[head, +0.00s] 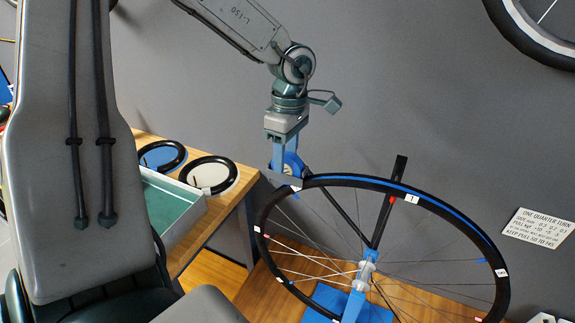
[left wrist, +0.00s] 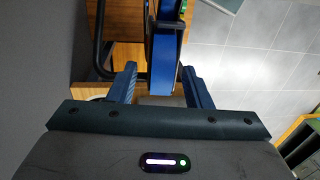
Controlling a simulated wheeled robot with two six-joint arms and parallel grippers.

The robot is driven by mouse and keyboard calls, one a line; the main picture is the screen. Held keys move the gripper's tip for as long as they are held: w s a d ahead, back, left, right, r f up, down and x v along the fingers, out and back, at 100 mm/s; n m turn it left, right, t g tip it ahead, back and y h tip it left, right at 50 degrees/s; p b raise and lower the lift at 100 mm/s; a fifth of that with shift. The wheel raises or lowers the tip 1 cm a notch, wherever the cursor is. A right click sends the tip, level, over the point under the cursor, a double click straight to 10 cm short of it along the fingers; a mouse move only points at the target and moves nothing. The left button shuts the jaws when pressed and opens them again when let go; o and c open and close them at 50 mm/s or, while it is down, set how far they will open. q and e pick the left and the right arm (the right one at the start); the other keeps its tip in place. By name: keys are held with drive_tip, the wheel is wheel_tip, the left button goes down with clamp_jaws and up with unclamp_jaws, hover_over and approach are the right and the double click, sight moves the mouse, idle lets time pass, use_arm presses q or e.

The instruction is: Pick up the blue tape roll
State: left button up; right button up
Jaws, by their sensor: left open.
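The blue tape roll (head: 294,161) sits on a small grey holder at the upper left of the bicycle wheel's rim. My left gripper (head: 284,155) points down at it from above, with its blue fingers close around it. In the left wrist view the roll (left wrist: 166,50) shows as a blue band between the two spread fingers (left wrist: 158,76). The fingers are open, and a gap shows on each side of the roll. My right gripper is not in view.
The spoked wheel (head: 325,181) with a blue strip on its rim stands on a blue base (head: 330,298). At left, a wooden table (head: 222,222) bears a green-lined tray (head: 190,228) and two round black-rimmed pieces (head: 209,174). A sign (head: 538,229) is on the grey wall.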

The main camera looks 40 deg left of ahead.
use_arm(q)
drive_tip(key=shift+s+r, duration=0.1)
drive_tip(key=shift+s, duration=0.05)
drive_tip(key=c, duration=0.5)
clamp_jaws()
